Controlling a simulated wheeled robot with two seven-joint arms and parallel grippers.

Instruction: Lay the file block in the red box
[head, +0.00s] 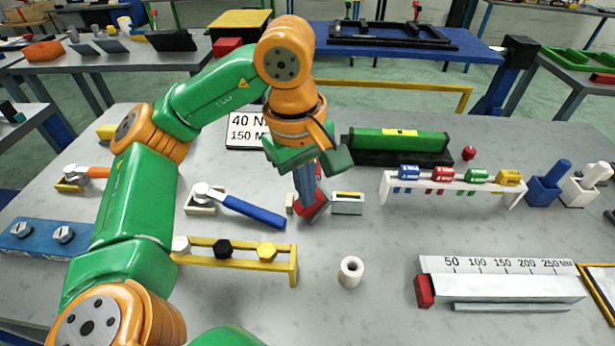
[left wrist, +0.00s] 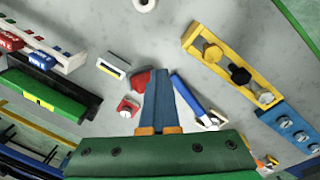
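My left gripper (head: 307,190) points down over the middle of the grey table, its blue fingers close together; they also show in the left wrist view (left wrist: 162,76). A red block with a dark grey face (head: 317,210) is at the fingertips and looks tilted. In the left wrist view the red block (left wrist: 139,78) shows beside the left finger, partly hidden. I cannot tell whether it is gripped, or surely whether it is the file block. My right gripper is not in view.
A small grey block with a yellow strip (head: 348,204) stands just right of the fingers. A blue-handled tool (head: 252,210) and a yellow rack (head: 240,253) are left. A white ring (head: 350,272) stands in front. A green block (head: 400,140) is behind, a white rack (head: 450,188) right.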

